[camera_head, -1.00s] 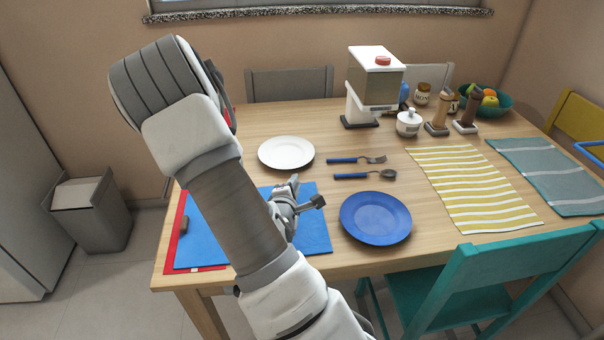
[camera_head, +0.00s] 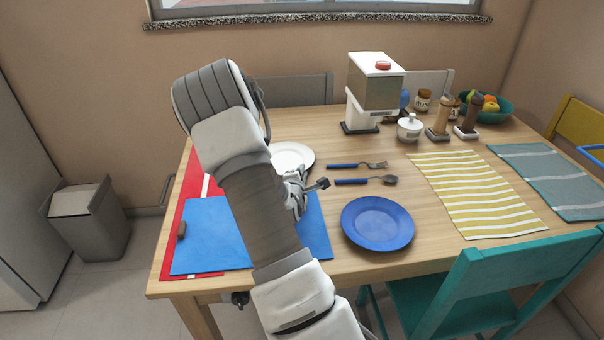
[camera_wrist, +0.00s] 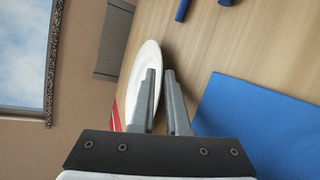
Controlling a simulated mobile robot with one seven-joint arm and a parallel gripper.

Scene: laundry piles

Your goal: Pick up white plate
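The white plate (camera_head: 294,156) lies flat on the wooden table, behind the blue placemat; my arm hides its left part in the head view. In the wrist view the plate (camera_wrist: 143,72) shows edge-on, just ahead of and beside the left finger. My gripper (camera_wrist: 160,74) is open, with a gap between its two fingers. The plate's right rim appears near the left finger and the gap; I cannot tell whether they touch. In the head view my gripper (camera_head: 320,185) is partly hidden by its own wrist, in front of the plate.
A blue placemat (camera_head: 205,240) lies over a red cloth (camera_head: 185,210) at the left. A blue plate (camera_head: 377,222), a fork (camera_head: 355,165) and a spoon (camera_head: 365,181) lie to the right. A dispenser (camera_head: 375,90) stands at the back. Bare table surrounds the cutlery.

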